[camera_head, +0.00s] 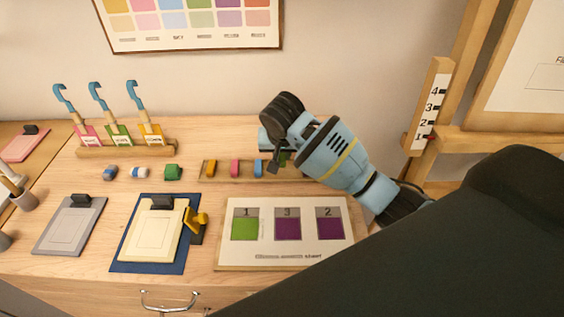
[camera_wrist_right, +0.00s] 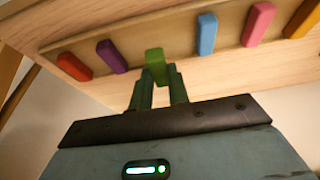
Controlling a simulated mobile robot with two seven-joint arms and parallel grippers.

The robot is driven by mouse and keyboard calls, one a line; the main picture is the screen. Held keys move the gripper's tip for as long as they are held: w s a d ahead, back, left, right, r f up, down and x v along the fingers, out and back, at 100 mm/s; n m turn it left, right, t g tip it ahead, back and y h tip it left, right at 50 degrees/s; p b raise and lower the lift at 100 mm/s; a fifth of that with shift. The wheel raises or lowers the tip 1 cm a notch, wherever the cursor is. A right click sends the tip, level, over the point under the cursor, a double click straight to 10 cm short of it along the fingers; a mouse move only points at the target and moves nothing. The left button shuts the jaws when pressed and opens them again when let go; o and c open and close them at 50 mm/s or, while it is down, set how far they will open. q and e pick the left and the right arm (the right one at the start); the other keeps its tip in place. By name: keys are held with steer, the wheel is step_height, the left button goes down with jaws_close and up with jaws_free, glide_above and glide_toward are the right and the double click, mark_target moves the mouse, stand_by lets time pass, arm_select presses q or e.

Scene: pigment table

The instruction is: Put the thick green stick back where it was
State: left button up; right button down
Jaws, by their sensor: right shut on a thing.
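The thick green stick (camera_wrist_right: 154,56) is between the fingers of my right gripper (camera_wrist_right: 159,82) in the wrist view. It stands in line with the gap between the purple stick (camera_wrist_right: 112,56) and the blue stick (camera_wrist_right: 207,34) of the wooden rack. Whether it rests in the rack or hovers just over it, I cannot tell. In the head view my right gripper (camera_head: 276,155) is over the right half of the rack (camera_head: 222,178), and only a bit of green (camera_head: 283,158) shows beside it. My left gripper is out of view.
The rack also holds orange (camera_head: 210,168), pink (camera_head: 234,168) and red (camera_wrist_right: 74,66) sticks. A colour sheet board (camera_head: 285,262) lies in front of the rack. Clipboards (camera_head: 68,225) lie front left; a ruled easel post (camera_head: 431,105) stands right.

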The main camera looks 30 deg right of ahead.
mark_target(282, 160)
steer(key=shift+f, duration=1.75)
steer(key=shift+f, duration=0.15)
steer(key=c, duration=1.3)
jaws_free()
steer(key=shift+c, duration=0.2)
steer(key=v, duration=1.2)
steer(key=shift+r, duration=0.25)
steer(key=shift+f, duration=0.1)
